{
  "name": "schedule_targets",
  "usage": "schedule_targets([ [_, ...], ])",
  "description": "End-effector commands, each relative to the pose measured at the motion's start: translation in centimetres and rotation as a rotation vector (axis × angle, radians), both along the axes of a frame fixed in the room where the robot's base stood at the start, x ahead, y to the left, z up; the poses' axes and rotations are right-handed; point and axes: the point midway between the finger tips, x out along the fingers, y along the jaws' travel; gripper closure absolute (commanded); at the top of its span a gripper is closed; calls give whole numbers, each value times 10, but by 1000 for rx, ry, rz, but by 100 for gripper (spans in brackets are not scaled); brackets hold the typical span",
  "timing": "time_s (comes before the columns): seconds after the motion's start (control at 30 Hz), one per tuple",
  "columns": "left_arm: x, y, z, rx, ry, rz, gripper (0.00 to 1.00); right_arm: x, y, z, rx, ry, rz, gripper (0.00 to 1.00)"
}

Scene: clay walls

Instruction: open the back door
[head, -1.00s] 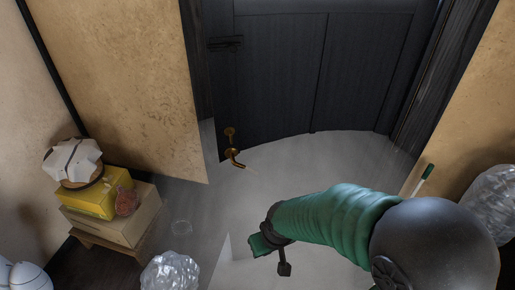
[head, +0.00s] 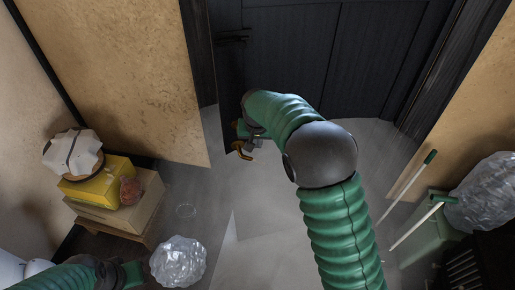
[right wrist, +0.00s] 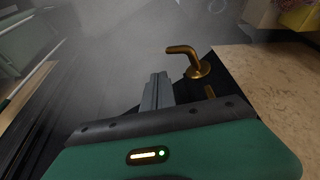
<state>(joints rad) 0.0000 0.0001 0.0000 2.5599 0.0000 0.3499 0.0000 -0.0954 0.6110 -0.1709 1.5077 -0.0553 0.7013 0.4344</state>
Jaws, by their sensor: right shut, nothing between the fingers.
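The dark panelled back door (head: 330,60) stands at the far side of the head view and looks closed in its frame. Its brass lever handle (head: 246,148) is partly covered by my right arm. In the right wrist view the lever (right wrist: 190,58) is clear, with its bar pointing left. My right gripper (head: 240,130) is by the handle; in the right wrist view its fingers (right wrist: 158,88) are together, empty, and beside the lever with a gap visible. My left gripper (head: 130,272) is low at the left; its finger opening is unclear.
A low stand at left holds a cardboard box (head: 145,210), a yellow box (head: 95,185) and a white-wrapped item (head: 72,152). A clear plastic bag (head: 178,262) lies by my left gripper. A green bin (head: 425,235), sticks and another bag (head: 485,190) line the right wall.

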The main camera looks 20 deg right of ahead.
Motion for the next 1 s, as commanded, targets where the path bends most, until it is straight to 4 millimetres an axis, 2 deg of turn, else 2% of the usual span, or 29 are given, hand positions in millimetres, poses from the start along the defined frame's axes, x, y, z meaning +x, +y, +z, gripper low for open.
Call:
schedule_targets([
  [0.5,0,0,2,0,0,0,64,27,-14,-82,2,1,0,100],
  [0.67,0,0,2,0,0,0,64,30,-14,-92,2,-1,1,100],
  [1.0,0,0,2,0,0,0,64,30,-15,-92,1,-1,2,100],
])
